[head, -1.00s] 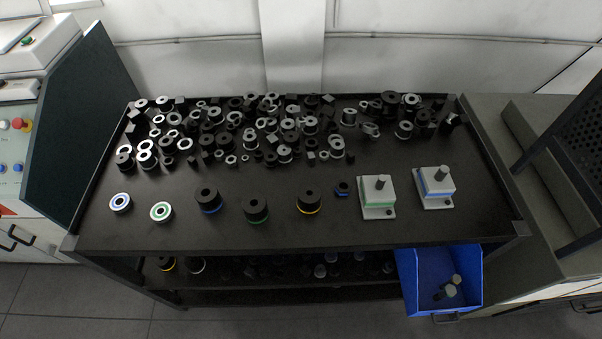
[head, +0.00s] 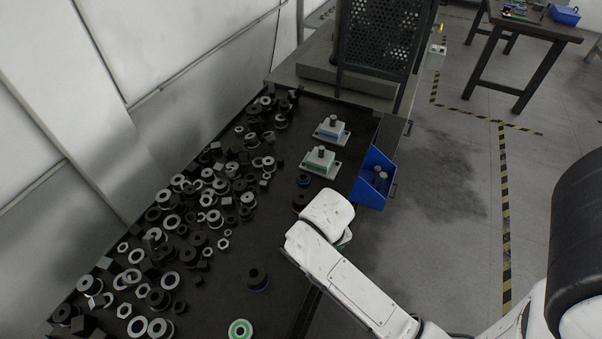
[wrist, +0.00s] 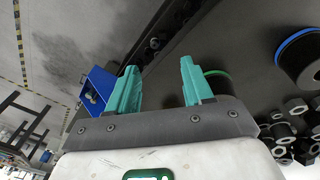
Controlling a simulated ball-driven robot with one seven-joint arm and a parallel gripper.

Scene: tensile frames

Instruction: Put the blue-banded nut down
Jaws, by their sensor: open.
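A green-banded black roller (wrist: 219,82) shows behind the right finger in the wrist view.
A blue-banded black roller (head: 258,281) and a green-and-white ring (head: 240,329) stand on the table (head: 225,290). Grey blocks with green (head: 320,160) and blue bands (head: 332,130) are farther along. A blue bin (head: 372,180) hangs at the edge. Loose nuts and rings crowd the wall side.

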